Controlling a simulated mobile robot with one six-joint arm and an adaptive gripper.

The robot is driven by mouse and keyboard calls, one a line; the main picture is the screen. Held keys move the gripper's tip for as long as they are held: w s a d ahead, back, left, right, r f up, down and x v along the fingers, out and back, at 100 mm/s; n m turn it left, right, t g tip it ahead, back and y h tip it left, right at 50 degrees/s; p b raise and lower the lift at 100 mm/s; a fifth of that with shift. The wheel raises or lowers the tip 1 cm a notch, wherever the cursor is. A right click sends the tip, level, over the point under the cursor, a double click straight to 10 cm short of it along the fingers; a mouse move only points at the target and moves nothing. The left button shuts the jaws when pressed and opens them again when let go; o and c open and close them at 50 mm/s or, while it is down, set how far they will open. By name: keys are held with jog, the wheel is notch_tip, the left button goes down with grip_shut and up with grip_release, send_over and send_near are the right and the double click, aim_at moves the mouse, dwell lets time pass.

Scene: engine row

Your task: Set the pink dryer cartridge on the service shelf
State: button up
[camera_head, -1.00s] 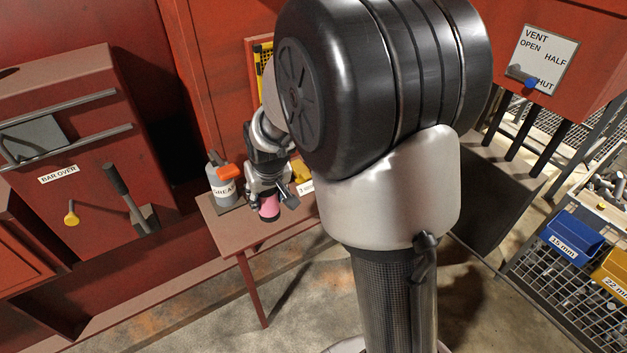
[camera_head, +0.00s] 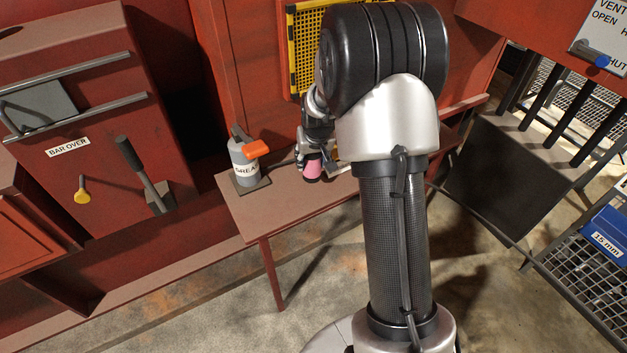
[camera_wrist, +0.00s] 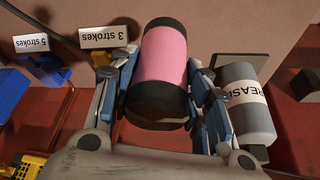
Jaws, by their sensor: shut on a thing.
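The dryer cartridge has a pink band and black ends. In the wrist view the pink dryer cartridge (camera_wrist: 163,58) sits between the blue-grey fingers of my gripper (camera_wrist: 163,85), which is shut on it. In the head view my gripper (camera_head: 316,145) points down, with the pink cartridge (camera_head: 313,170) below it, over the back part of the red-brown service shelf (camera_head: 280,208). The cartridge is right of the grease bottle. Whether its lower end touches the shelf cannot be told.
Labels "3 strokes" (camera_wrist: 104,37) and "5 strokes" (camera_wrist: 31,43) stand left. The shelf's front left is bare.

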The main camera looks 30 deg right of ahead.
aim_at(312, 177)
jog(key=shift+f+b, duration=1.05)
jog(key=shift+f, duration=2.8)
jog(key=shift+f, duration=0.1)
jog(key=shift+f, duration=0.2)
jog(key=o, duration=1.2)
jog(key=shift+r, duration=0.1)
jog(key=shift+r, duration=0.1)
